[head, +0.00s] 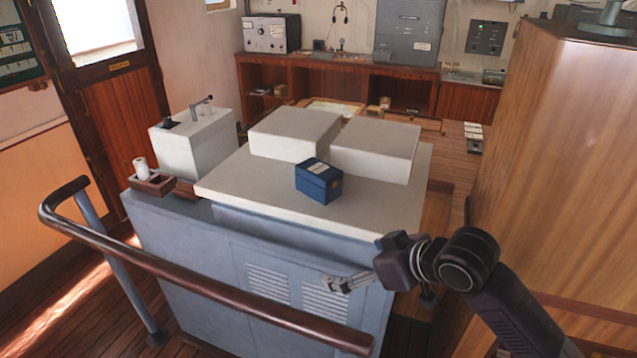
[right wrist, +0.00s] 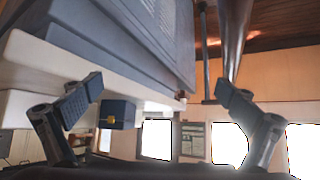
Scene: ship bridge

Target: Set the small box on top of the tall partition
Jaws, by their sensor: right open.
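The small box (head: 319,181) is dark blue with a pale label on top. It sits on the light top of the grey console, near its front edge. It also shows in the right wrist view (right wrist: 117,113), beyond the left finger. The tall partition (head: 550,140) is a wood-panelled block at the right with a flat top. My right gripper (head: 338,284) is open and empty, in front of the console's louvred side and lower than the box. Its spread fingers show in the right wrist view (right wrist: 158,86). My left gripper is out of view.
A brown handrail (head: 200,280) runs across the front left of the console (head: 250,205). Two pale raised blocks (head: 375,148) stand behind the box. A green-grey object (head: 607,20) stands on the partition's top at the far right.

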